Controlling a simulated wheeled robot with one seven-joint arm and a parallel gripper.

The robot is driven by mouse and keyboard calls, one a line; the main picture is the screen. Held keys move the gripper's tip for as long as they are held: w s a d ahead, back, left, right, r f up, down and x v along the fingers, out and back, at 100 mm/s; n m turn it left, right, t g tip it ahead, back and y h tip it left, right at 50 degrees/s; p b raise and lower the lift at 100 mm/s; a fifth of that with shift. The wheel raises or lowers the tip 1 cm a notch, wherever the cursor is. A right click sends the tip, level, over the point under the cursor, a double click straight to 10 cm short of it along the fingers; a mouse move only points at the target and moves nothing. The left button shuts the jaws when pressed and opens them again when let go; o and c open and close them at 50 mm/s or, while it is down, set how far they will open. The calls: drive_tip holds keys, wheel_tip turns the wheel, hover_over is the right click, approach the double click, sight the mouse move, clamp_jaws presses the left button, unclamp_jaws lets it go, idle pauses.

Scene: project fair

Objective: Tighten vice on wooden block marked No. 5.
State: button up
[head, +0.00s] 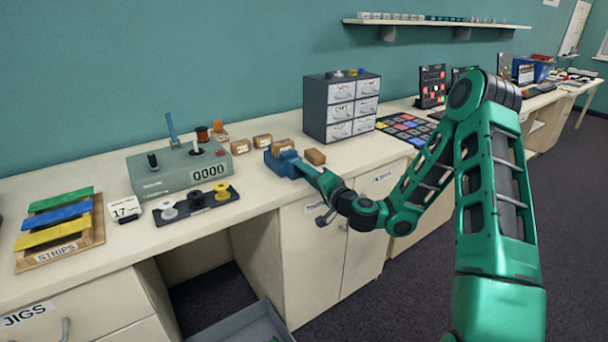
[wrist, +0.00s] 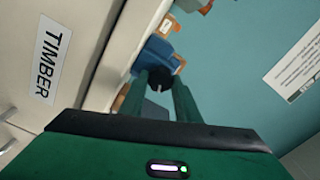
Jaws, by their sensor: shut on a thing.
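The blue vice (head: 281,165) stands at the front edge of the counter and also shows in the wrist view (wrist: 155,48). A wooden block (head: 283,146) sits at its jaws; its number is not readable. I cannot tell how firmly the jaws hold it. My gripper (wrist: 166,84) is at the front of the vice, its green fingers on either side of the vice's dark round handle (wrist: 160,79) and shut on it. In the head view my arm partly hides the handle and fingertips.
A loose wooden block (head: 315,157) lies just right of the vice. More labelled blocks (head: 262,141) stand behind it. A grey drawer cabinet (head: 316,107) is at the back, a counter box (head: 165,178) at left.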

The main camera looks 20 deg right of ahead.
drive_tip(key=m, duration=0.7)
drive_tip(key=shift+d+f, duration=0.2)
drive_tip(key=shift+d, duration=0.1)
drive_tip(key=m, duration=0.4)
drive_tip(key=shift+a+m, duration=0.1)
drive_tip(key=shift+m, duration=1.7)
drive_tip(key=o, duration=1)
drive_tip(key=shift+a, duration=0.1)
